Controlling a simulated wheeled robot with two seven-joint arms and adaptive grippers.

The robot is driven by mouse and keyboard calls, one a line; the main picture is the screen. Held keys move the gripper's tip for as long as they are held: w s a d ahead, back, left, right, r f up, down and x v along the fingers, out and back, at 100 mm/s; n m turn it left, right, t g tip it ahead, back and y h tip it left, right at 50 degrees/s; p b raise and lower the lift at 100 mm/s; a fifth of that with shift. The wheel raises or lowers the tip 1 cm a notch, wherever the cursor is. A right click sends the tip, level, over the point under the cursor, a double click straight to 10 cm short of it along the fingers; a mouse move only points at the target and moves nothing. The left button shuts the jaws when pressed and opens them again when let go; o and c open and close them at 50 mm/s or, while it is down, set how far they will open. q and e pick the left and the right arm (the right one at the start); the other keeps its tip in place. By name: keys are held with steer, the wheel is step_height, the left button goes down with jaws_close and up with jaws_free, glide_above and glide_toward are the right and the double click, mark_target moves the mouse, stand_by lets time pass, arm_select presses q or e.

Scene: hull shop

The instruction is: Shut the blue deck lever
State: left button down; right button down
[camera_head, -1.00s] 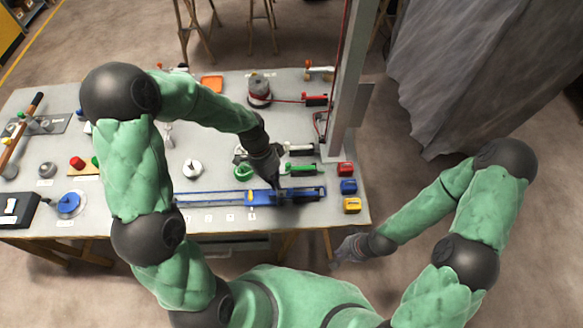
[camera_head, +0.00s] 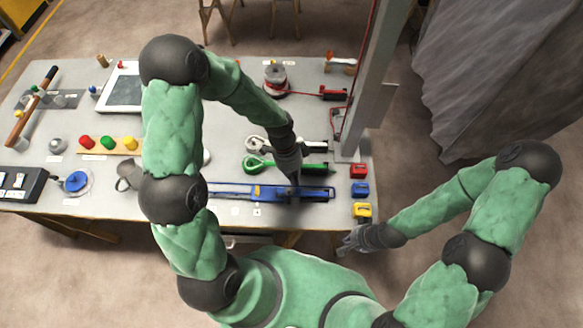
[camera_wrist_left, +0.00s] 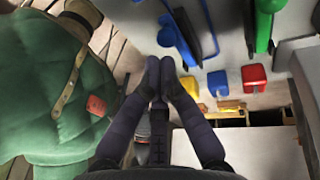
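The blue deck lever (camera_head: 318,193) lies along the table's front edge, a long blue bar in a blue frame. Its left end is hidden behind my left arm. My left gripper (camera_head: 294,180) points down at the right part of the bar. In the left wrist view, the left fingertips (camera_wrist_left: 160,68) are together with nothing visible between them. A blue part (camera_wrist_left: 178,40) shows just beyond them; I cannot tell if they touch it. My right gripper (camera_head: 353,241) hangs off the table's front right; its fingers are too small to read.
A green lever (camera_head: 300,169) and a white one with a black clamp (camera_head: 312,147) lie behind. Red (camera_head: 358,171), blue (camera_head: 360,189) and yellow (camera_head: 361,210) blocks line the right edge. A grey post (camera_head: 366,90) rises at the right. A grey mug (camera_head: 128,176) stands left.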

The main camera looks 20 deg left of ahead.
mark_target(296, 191)
arm_select(q)
steer(key=shift+x, duration=1.8)
steer(key=shift+f, duration=0.1)
steer(key=shift+s+a+f+b, duration=0.1)
steer(key=shift+s+f+b, duration=0.05)
steer(key=shift+f+b, duration=0.55)
steer(key=shift+s, duration=0.2)
steer(key=shift+r, duration=0.1)
